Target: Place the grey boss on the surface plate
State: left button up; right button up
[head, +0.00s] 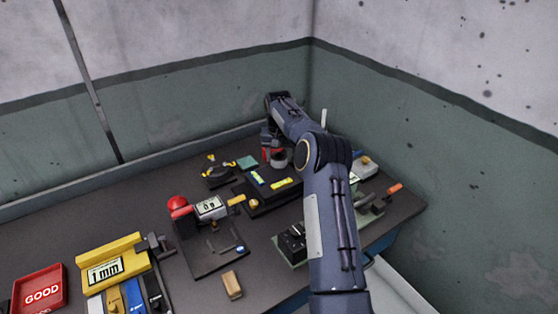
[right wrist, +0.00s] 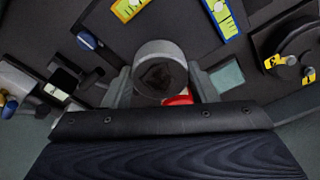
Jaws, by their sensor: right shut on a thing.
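The grey boss (right wrist: 160,60) is a short, round grey piece with a dark hollow in its face. My right gripper (right wrist: 162,84) is shut on it, one finger on each side. In the head view the right gripper (head: 275,148) is at the back of the bench, with the boss (head: 279,160) under it. It is beyond a low black slab (head: 262,205), which looks like the surface plate. Yellow and blue labelled pieces lie on the slab. I cannot tell the exact gap below the boss. My left gripper is not in view.
A teal square (head: 247,162) and a black-and-yellow tool (head: 217,170) are left of the gripper. A 0 g scale (head: 210,207), a yellow 1 mm holder (head: 108,262) and a red GOOD tray (head: 40,290) stand further left. Walls close off the back and right.

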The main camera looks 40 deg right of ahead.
aim_at(279, 157)
jog(key=shift+f, duration=1.45)
jog(key=shift+f, duration=0.2)
jog(key=o, duration=1.4)
